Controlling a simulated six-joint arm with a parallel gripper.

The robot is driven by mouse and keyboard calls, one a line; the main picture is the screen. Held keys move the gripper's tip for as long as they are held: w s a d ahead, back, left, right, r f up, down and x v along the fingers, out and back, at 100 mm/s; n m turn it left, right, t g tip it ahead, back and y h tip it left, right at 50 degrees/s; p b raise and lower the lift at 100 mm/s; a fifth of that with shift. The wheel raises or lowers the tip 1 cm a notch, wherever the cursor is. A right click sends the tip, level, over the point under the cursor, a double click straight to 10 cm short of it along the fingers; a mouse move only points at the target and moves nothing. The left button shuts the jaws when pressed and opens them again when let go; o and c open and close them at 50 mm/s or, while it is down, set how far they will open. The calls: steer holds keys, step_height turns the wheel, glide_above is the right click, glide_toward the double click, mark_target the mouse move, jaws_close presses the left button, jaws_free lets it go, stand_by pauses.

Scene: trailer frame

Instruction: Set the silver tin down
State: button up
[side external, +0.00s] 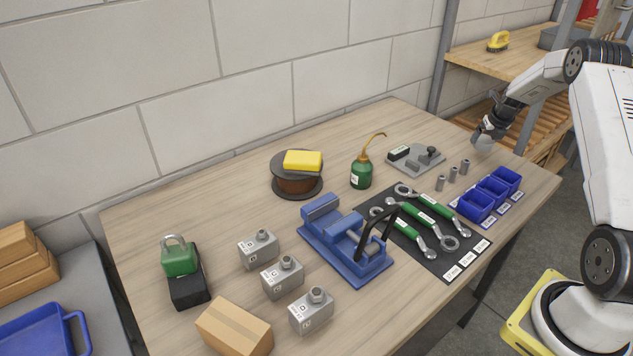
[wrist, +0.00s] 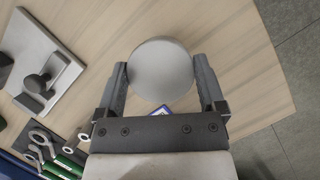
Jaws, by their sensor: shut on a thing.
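The silver tin (wrist: 161,68) is a round, pale grey thing seen from its flat face, held between the two fingers of my gripper (wrist: 161,82) in the wrist view. In the side external view my gripper (side external: 484,138) is at the far right end of the wooden table (side external: 235,208), with the tin (side external: 484,142) showing as a small grey shape at its tip. The wood lies below the tin; I cannot tell whether the tin touches it.
Near my gripper are a grey plate with a knob (side external: 416,160), small metal cylinders (side external: 453,174) and blue bins (side external: 492,190). Wrenches lie on a dark mat (side external: 447,265). A wooden shelf (side external: 490,62) stands behind. Bare wood surrounds the tin in the wrist view, with the table edge to its right.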

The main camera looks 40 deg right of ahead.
mark_target(482, 147)
steer(key=shift+w+d+f, duration=0.2)
steer(key=shift+f, duration=1.65)
steer(key=o, duration=1)
steer(key=shift+f, duration=0.15)
steer(key=shift+v, duration=6.15)
